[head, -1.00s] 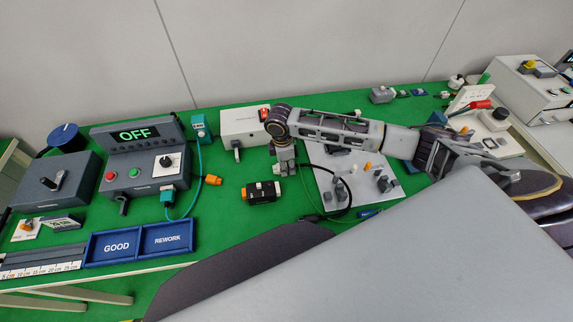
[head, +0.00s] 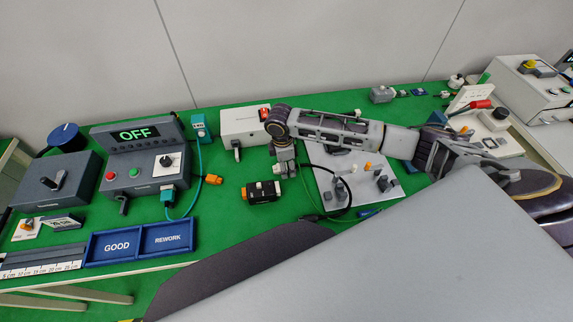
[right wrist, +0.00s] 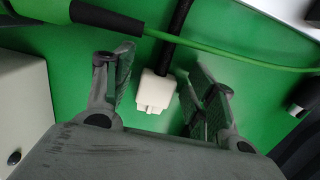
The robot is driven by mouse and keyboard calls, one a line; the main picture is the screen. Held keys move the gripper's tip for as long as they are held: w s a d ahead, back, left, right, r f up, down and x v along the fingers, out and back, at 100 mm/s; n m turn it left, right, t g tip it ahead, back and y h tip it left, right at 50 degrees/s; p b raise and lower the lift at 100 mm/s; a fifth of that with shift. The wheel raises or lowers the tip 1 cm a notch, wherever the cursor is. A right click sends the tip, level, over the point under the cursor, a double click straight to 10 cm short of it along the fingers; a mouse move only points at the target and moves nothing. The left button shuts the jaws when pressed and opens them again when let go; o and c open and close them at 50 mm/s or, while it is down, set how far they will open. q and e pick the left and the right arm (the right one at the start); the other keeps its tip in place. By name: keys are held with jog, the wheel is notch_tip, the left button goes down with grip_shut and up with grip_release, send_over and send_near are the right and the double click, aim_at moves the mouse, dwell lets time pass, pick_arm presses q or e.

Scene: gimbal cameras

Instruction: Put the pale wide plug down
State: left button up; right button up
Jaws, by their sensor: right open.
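The pale wide plug (right wrist: 157,92) shows in the right wrist view, on the end of a black cable (right wrist: 176,38). It lies between the two fingers of my right gripper (right wrist: 160,88), with green showing on both sides of it. The fingers are open and apart from it. In the head view my right gripper (head: 286,172) points down over the green mat, right of a black block with an orange end (head: 262,192). The plug is largely hidden by the gripper there. My left gripper is not in view.
A white box (head: 243,127) stands behind the gripper. A pale board with several small parts (head: 328,183) is to its right. A green cable (right wrist: 230,58) crosses the wrist view. Blue GOOD and REWORK trays (head: 138,243) lie front left. Green mat between them is clear.

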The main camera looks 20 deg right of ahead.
jog(key=shift+r, duration=0.15)
notch_tip(320, 180, up, 12)
jog(key=a, duration=0.1)
jog(key=shift+w, duration=0.15)
dwell(0.3)
